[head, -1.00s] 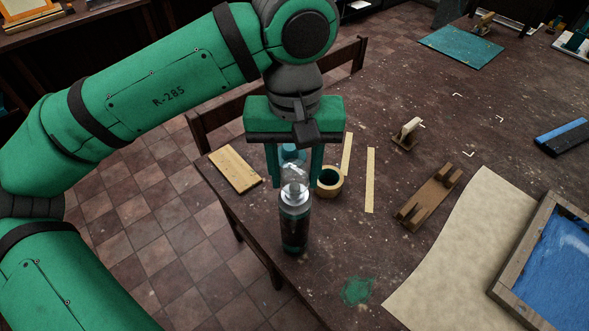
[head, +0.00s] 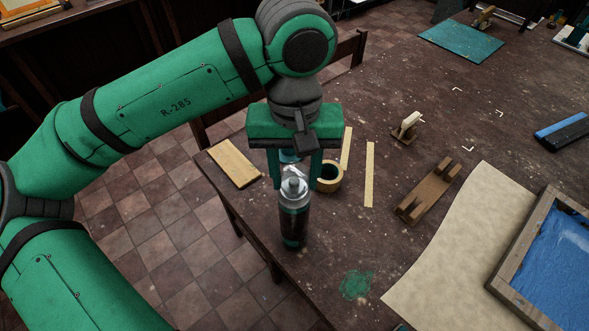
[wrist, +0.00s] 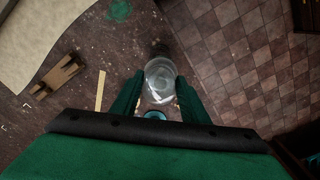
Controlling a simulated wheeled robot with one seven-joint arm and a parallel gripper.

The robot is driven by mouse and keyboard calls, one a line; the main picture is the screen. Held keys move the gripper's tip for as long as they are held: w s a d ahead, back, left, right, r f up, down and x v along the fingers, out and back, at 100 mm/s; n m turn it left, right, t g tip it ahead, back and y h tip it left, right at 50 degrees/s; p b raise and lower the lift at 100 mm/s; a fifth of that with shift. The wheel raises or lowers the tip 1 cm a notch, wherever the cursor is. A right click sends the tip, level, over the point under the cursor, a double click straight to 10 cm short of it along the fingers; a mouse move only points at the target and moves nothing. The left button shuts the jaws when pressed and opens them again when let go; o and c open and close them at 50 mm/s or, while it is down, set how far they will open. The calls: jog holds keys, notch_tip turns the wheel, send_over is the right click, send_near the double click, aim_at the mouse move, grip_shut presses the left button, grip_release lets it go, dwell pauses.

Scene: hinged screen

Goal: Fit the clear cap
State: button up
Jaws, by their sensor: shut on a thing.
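A dark spray can (head: 294,222) with a silver shoulder and pale nozzle stands upright near the table's edge. My gripper (head: 294,183) points down directly above and behind its top, fingers on either side. It is shut on the clear cap (wrist: 160,80), a transparent cup seen between the fingertips in the wrist view. In the head view the cap is faint around the nozzle, and I cannot tell whether it touches the can.
A tape roll (head: 328,177) stands close to the right finger. A wooden board (head: 234,164) lies to the left, and pale strips (head: 369,175) and a wooden bracket (head: 428,193) lie to the right. A blue-filled tray (head: 520,260) is at far right.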

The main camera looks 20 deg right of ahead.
jog(key=shift+f, duration=0.65)
jog(key=o, duration=1.2)
notch_tip(320, 180, up, 10)
jog(key=shift+w+r, duration=0.1)
jog(key=shift+a+r, duration=0.1)
jog(key=shift+r, duration=0.25)
